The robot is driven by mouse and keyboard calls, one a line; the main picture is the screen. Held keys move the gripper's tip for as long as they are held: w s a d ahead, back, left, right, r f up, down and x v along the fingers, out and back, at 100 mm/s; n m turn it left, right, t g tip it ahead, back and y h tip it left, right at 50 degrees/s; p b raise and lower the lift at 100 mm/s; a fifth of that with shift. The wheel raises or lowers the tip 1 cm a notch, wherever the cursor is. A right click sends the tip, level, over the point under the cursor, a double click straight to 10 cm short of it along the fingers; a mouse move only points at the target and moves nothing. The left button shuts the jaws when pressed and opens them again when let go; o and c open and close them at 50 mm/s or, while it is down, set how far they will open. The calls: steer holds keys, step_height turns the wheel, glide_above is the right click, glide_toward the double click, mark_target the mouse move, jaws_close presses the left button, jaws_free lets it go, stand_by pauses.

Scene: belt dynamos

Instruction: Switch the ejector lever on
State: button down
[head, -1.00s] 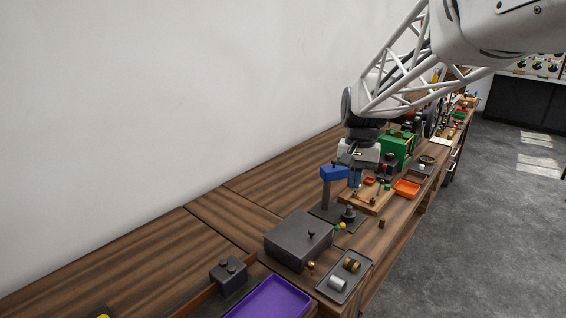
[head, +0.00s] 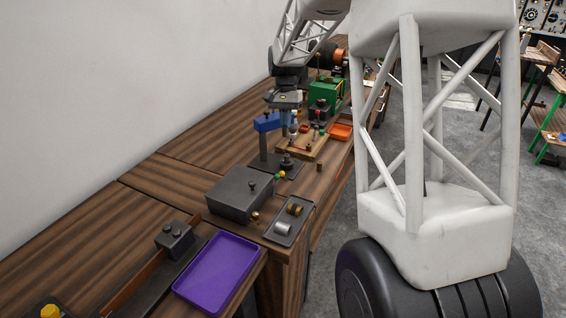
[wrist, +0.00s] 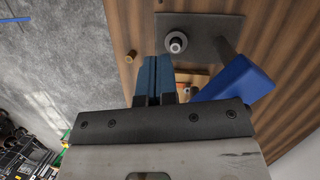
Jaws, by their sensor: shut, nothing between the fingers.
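No label marks the ejector lever. Small upright pieces and knobs stand on the wooden board, partly hidden by my gripper. A small rod with yellow and green balls (head: 281,175) shows beside the grey box (head: 240,193). I cannot tell which of these is the ejector lever.
A green machine (head: 325,93) and an orange tray (head: 341,132) lie beyond. A dark tray with rollers (head: 288,222) and a purple tray (head: 217,272) are nearer.

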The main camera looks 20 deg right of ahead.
steer(key=shift+f, duration=0.1)
stand_by(0.3)
glide_above(284, 177)
steer(key=w+d, duration=0.1)
steer(key=w, duration=0.2)
step_height(284, 177, down, 10)
steer(key=f, duration=0.1)
steer(key=shift+s+a+f, duration=0.2)
steer(key=shift+s+a, duration=0.1)
steer(key=shift+s, duration=0.35)
